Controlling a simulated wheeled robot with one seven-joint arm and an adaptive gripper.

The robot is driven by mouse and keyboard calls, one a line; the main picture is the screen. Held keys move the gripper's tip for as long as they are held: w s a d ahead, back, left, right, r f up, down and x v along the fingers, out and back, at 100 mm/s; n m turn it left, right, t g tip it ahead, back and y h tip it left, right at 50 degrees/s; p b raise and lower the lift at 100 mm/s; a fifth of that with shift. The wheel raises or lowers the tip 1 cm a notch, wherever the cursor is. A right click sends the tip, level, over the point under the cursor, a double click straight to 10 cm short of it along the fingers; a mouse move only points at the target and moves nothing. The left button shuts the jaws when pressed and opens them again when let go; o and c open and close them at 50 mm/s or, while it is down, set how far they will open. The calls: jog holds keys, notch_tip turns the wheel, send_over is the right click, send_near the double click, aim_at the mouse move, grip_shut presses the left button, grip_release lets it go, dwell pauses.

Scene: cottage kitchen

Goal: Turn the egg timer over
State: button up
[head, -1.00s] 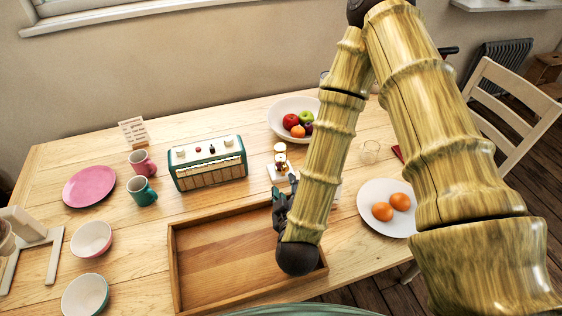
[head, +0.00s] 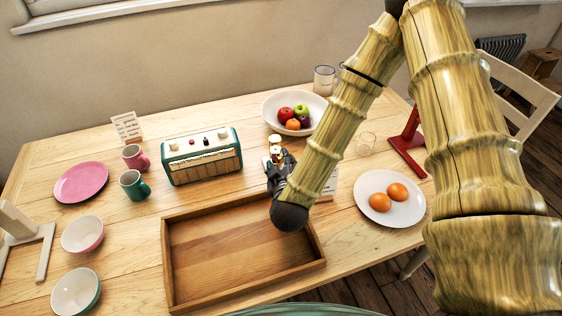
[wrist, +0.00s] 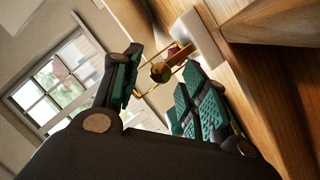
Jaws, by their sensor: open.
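The egg timer (head: 275,140) is a small upright piece with a pale round top, right of the radio; my fingers partly hide its lower part. In the wrist view my gripper (wrist: 161,59) is open, with the timer showing in the gap ahead of the fingertips. I cannot tell whether a finger touches it.
A wooden tray (head: 166,262) lies below my gripper. A green radio (head: 202,160) stands left, a fruit bowl (head: 270,110) behind right.

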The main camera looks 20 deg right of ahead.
jog(key=shift+w+d+f, duration=0.15)
jog(key=shift+w+f, duration=0.05)
jog(key=shift+w, duration=0.3)
grip_shut()
jog(key=shift+r, duration=0.1)
jog(key=shift+m+y, duration=0.5)
jog(key=shift+m, duration=0.2)
jog(key=shift+d+m+g+y, duration=0.15)
jog(key=shift+m+g+y, duration=0.15)
jog(key=shift+m+y, duration=0.8)
jog(key=shift+m, duration=0.3)
